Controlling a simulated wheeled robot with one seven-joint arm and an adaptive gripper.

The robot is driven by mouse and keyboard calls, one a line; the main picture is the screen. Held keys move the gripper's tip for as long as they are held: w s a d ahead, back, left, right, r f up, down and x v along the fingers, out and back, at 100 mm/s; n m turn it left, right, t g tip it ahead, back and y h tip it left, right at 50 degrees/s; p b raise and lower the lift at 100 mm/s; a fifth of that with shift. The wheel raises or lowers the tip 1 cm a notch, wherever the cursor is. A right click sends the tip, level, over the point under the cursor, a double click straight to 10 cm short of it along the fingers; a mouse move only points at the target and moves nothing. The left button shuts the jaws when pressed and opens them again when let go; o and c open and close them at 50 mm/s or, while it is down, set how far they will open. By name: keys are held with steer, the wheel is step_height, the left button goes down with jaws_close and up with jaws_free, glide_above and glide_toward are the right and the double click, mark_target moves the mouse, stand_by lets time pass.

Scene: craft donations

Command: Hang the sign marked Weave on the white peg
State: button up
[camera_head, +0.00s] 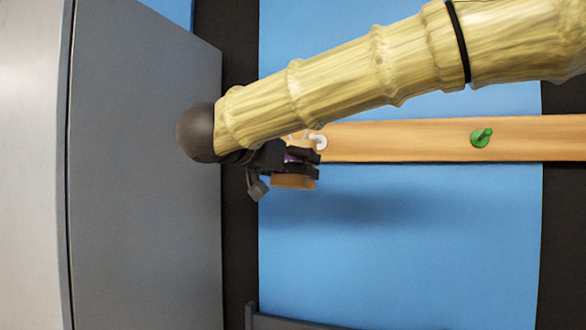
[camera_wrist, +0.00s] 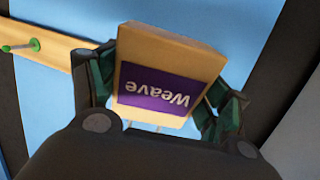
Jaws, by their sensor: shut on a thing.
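The sign marked Weave (camera_wrist: 172,60) is a tan wooden block with a purple label, its white letters upside down in the wrist view. My gripper (camera_wrist: 162,90) is shut on it, with one finger at each side edge. In the head view only a tan part of the sign (camera_head: 292,183) shows beneath my dark gripper (camera_head: 303,164). The white peg (camera_head: 319,141) sticks out from the wooden rail, just above and right of my gripper. The wrist view does not show the white peg. I cannot tell whether the sign touches the peg.
The wooden rail (camera_head: 400,140) runs across a blue wall panel (camera_head: 420,240). A green peg (camera_head: 482,137) stands on it farther right, and also shows in the wrist view (camera_wrist: 22,46). A large grey panel (camera_head: 145,180) stands close on the left. The rail between the pegs is bare.

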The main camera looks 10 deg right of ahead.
steer(key=shift+s+r, duration=0.15)
steer(key=shift+s, duration=0.1)
steer(key=shift+d, duration=0.2)
steer(key=x, duration=0.2)
steer(key=shift+w, duration=0.35)
steer(key=shift+d+b, duration=0.1)
steer(key=shift+b, duration=0.2)
steer(key=w+d+f, duration=0.1)
steer(key=w+d, duration=0.3)
steer(key=w, duration=0.3)
steer(key=shift+d+f, duration=0.2)
steer(key=shift+d, duration=0.05)
stand_by(0.3)
steer(key=shift+f, duration=0.15)
stand_by(0.5)
